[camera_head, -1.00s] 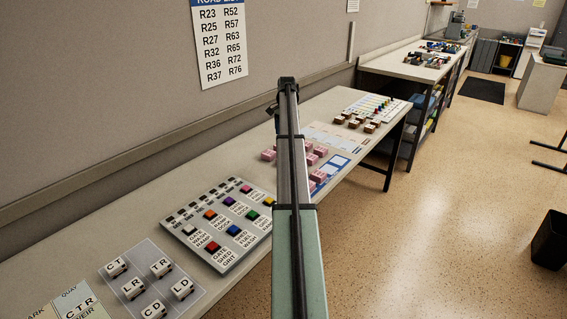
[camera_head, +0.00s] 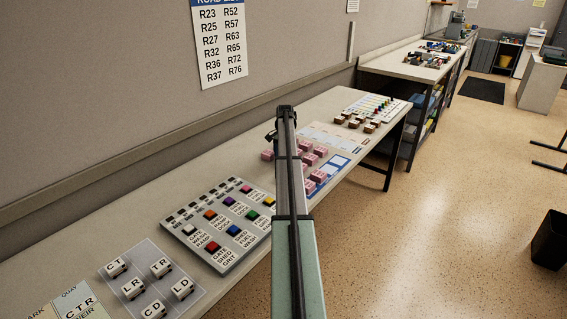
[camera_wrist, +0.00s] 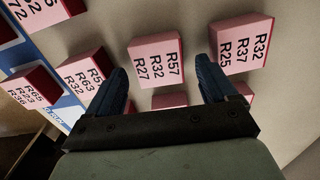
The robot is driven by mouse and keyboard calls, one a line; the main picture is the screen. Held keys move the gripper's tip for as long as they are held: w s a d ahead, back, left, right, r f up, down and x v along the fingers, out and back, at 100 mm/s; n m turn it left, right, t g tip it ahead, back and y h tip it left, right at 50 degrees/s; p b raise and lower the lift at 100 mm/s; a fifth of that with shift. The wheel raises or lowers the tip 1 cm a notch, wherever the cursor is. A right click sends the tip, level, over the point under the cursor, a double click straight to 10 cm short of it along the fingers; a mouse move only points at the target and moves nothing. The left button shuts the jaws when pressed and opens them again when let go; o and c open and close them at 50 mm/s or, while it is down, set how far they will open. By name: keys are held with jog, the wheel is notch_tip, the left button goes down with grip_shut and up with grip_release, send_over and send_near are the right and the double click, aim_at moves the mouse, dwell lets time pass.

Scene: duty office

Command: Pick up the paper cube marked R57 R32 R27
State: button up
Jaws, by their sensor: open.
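The pink paper cube marked R57 R32 R27 (camera_wrist: 157,62) lies in the wrist view with its marked face toward the camera, ahead of and between my gripper's two dark blue fingers. My gripper (camera_wrist: 161,70) is open, with a finger on each side of this cube's near part. No contact with the cube can be made out. In the head view my arm hides the gripper, and the cubes' marks are too small to read there.
Close by in the wrist view are a cube marked R32 R37 R25 (camera_wrist: 242,44) on the right and one marked R63 R32 (camera_wrist: 82,75) on the left. In the head view, a button panel (camera_head: 222,256) and brown blocks (camera_head: 354,123) share the table.

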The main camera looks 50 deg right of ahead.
jog(key=shift+f, duration=0.5)
jog(key=shift+c, duration=0.2)
jog(key=c, duration=1.1)
